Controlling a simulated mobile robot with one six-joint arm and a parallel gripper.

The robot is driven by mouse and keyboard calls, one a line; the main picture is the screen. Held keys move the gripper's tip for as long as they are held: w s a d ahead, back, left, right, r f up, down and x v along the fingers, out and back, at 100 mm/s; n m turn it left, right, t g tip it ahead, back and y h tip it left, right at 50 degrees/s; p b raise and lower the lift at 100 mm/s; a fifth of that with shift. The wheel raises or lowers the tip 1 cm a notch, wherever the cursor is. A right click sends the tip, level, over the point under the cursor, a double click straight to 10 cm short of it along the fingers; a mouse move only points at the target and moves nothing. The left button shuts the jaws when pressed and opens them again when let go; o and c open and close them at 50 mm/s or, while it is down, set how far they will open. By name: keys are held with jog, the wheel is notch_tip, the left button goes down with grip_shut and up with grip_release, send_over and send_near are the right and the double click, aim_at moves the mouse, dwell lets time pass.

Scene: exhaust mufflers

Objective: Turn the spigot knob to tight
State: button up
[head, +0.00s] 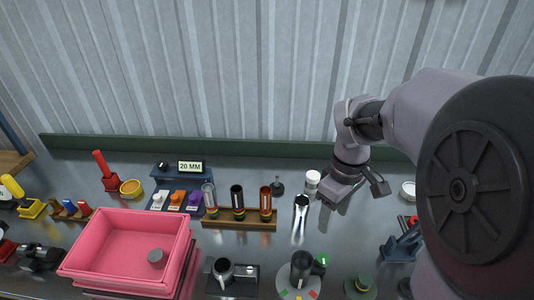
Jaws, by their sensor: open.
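A pale round dial plate (300,294) with coloured marks lies at the bottom centre. A dark upright cylinder (301,264) stands on it, with a green lit part (322,260) at its right. A dark round piece with a green band (361,284) sits to the right. I cannot tell for sure which of these is the spigot knob. My gripper (328,202) is open, above the bench behind and to the right of the dial plate, apart from it. Its fingers are small and partly hidden by its body.
A pink bin (92,244) holds a grey round piece. A wooden rack (248,225) holds several tubes. A silver wrench-like tool (300,212) and a white jar (312,179) are close to the gripper. A steel fixture with a cup (245,278) stands left of the dial.

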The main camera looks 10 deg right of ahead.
aim_at(323, 259)
jog(key=f+b, duration=0.2)
jog(key=f, duration=0.3)
jog(key=f+b, duration=0.3)
jog(key=f, duration=0.3)
jog(key=f+b, duration=0.2)
jog(key=f, duration=0.4)
jog(key=shift+s+f+b, duration=0.1)
jog(key=shift+s+b, duration=0.3)
grip_shut()
